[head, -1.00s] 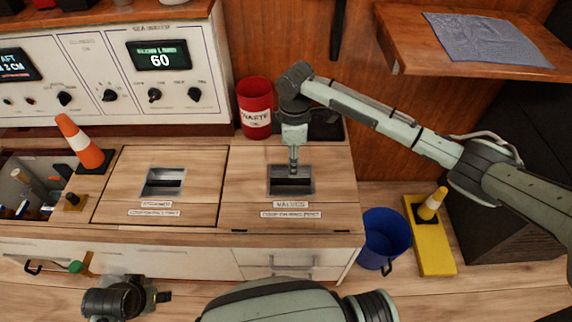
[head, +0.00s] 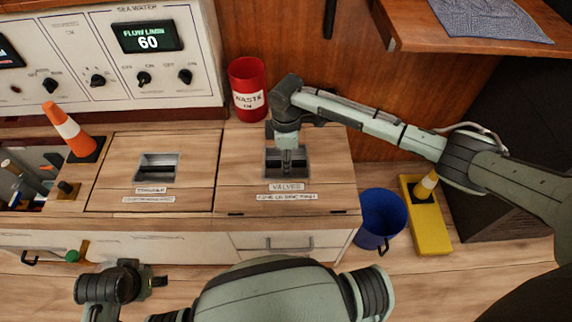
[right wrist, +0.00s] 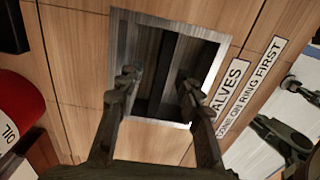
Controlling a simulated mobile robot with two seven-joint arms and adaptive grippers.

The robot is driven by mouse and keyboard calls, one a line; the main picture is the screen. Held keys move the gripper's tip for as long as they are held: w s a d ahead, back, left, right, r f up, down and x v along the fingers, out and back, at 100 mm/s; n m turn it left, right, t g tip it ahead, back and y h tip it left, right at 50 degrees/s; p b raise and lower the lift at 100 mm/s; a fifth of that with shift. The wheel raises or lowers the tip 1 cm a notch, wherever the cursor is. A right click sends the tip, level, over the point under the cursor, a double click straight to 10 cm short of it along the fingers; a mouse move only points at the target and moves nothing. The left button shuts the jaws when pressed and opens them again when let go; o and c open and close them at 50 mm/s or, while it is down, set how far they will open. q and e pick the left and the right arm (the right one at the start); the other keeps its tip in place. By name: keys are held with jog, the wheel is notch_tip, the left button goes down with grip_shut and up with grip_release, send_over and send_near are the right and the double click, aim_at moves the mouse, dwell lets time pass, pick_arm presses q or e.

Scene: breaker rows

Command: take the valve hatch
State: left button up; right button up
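The valve hatch (head: 240,166) is the wooden panel with the VALVES label, lying flush in the counter. Its square metal recess (head: 304,168) has a dark bar across it, which shows in the right wrist view (right wrist: 167,75). My right gripper (head: 287,172) points down into this recess. In the right wrist view its fingers (right wrist: 158,88) are spread, one on each side of the bar, with gaps visible; contact cannot be told. My left gripper (head: 158,282) is low at the left in the head view, away from the hatch; its fingers are unclear.
A second hatch (head: 110,172) with a similar recess lies to the left. A red waste can (head: 247,85) stands behind the valve hatch. An orange cone (head: 68,130) stands at the far left. A blue bucket (head: 381,215) and a yellow block (head: 428,228) are on the right.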

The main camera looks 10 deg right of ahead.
grip_shut()
jog(key=shift+w+r, duration=0.1)
jog(key=shift+r, duration=0.05)
dwell(0.4)
